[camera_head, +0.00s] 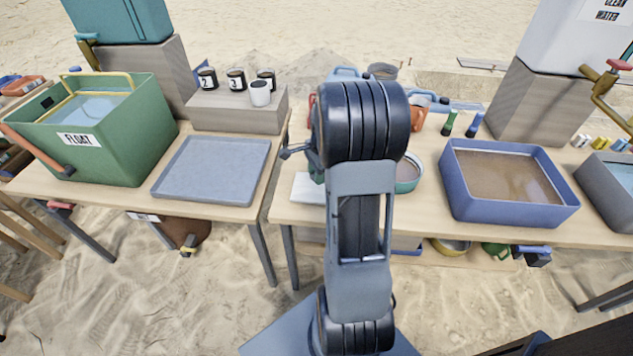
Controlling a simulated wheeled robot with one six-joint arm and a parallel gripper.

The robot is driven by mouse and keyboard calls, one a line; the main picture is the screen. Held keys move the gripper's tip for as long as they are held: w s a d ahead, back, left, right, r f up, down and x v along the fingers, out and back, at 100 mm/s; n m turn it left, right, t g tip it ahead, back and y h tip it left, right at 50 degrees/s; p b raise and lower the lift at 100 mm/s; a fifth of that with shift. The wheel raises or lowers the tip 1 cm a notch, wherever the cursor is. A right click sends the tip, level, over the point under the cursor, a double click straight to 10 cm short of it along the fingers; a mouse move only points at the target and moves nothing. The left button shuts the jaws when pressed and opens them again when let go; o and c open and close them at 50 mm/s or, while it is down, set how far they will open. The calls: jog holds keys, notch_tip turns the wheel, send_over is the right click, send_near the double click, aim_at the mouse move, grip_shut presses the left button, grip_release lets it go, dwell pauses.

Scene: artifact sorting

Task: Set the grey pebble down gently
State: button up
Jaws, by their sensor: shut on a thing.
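I do not see the grey pebble in the head view. My own arm rises through the middle of the picture and covers part of the right-hand table (440,222). The jaws of my gripper cannot be made out; they seem hidden behind the arm. A small dark part sticks out left of the arm's upper joint, and I cannot tell what it is. A round green-rimmed pan (408,186) is partly hidden behind the arm. A pale flat slab (306,188) lies left of the arm on the same table.
The left table holds an empty-looking grey-blue tray (210,170), a green FLOAT tub (105,150) of water and a wooden block (238,110) with jars and a white cup (260,94). A blue basin (510,208) of brownish water stands right. A gap separates the tables.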

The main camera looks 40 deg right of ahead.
aim_at(317, 187)
jog(key=shift+w+d+f, duration=0.2)
jog(key=shift+w+f, duration=0.35)
jog(key=shift+f, duration=0.2)
jog(key=shift+f+b, duration=0.35)
jog(key=shift+f, duration=1.1)
jog(key=shift+f, duration=0.1)
jog(key=o, duration=0.9)
